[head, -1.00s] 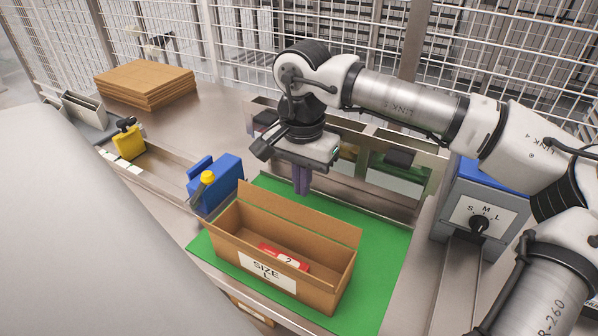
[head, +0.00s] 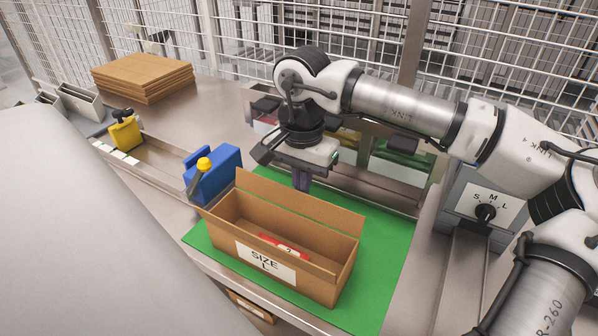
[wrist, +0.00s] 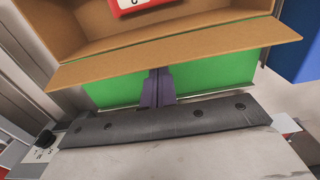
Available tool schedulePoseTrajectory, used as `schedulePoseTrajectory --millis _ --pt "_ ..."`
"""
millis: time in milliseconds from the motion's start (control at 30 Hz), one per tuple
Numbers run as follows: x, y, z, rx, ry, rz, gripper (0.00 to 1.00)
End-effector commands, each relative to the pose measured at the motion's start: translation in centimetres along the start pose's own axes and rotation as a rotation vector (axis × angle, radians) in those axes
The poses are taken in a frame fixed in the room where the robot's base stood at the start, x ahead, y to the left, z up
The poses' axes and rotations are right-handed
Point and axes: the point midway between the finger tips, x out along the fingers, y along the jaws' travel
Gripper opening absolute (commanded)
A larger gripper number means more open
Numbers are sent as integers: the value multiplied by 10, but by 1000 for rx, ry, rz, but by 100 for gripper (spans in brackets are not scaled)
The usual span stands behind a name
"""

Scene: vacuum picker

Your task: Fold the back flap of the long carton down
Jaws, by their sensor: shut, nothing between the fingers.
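The long carton (head: 300,277) stands open on the green mat (head: 385,262), with a "SIZE L" label on its front. Its back flap (head: 300,205) stands up from the far edge, tilted outward. In the wrist view the flap (wrist: 180,52) spans the frame as a tan strip. A red packet (head: 283,244) lies inside the carton, also partly visible in the wrist view (wrist: 135,5). My gripper (head: 301,181) is just behind the back flap, pointing down. Its purple fingers (wrist: 157,88) are shut and empty. The flap hides the fingertips in the head view; contact cannot be told.
A blue tape dispenser (head: 214,175) with a yellow knob stands left of the carton. Coloured bins (head: 400,168) line the area behind my gripper. A size-dial box (head: 485,205) stands at the right. Flat cardboard (head: 143,78) is stacked at the back left.

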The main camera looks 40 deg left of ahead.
Motion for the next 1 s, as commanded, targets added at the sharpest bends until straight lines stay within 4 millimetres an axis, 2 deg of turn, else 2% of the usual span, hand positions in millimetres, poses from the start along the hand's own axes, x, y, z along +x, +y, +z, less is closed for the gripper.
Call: schedulePoseTrajectory --millis 267,633,1000 --pt "0 0 3 0 0 0 0" --pt "0 0 19 0 1 0 0" --pt "-2 0 20 0 0 0 0"
